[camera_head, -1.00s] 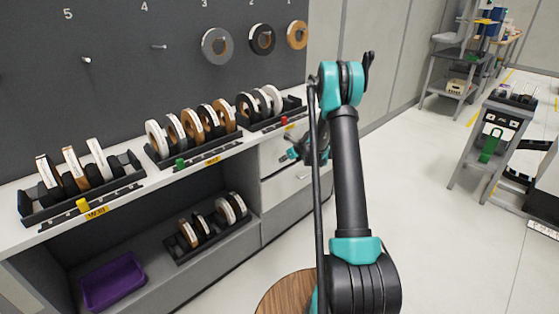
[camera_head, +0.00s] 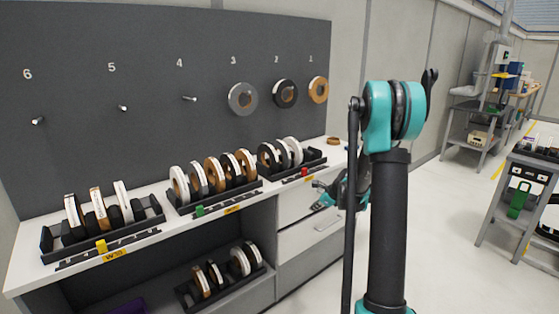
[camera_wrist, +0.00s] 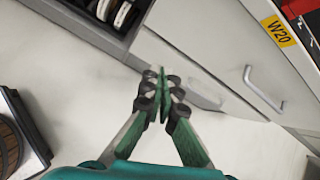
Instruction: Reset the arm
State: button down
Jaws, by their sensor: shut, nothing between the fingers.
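My arm stands at the right of centre in the head view, a dark tube with teal joints. My gripper (camera_head: 322,204) shows partly behind it, in front of the grey drawers (camera_head: 303,206). In the wrist view my gripper (camera_wrist: 162,85) has its green fingers together, with nothing between them. Below the fingers are the pale floor and the drawer fronts (camera_wrist: 205,40) with a metal handle. No tape roll touches the gripper.
Racks of edge-banding rolls (camera_head: 215,180) stand on the white counter. More rolls (camera_head: 222,272) sit on the lower shelf. Rolls hang on numbered pegs on the dark board (camera_head: 150,60). A grey cart (camera_head: 525,200) stands at right. Floor between is clear.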

jog(key=s+n+g+h, duration=0.1)
jog(key=s+n+h, duration=0.1)
jog(key=s+n, duration=1)
jog(key=s+r+n+g+h, duration=0.1)
jog(key=s+n, duration=1.1)
jog(key=s, duration=1.5)
jog(key=shift+d+h, duration=0.3)
jog(key=shift+h, duration=0.5)
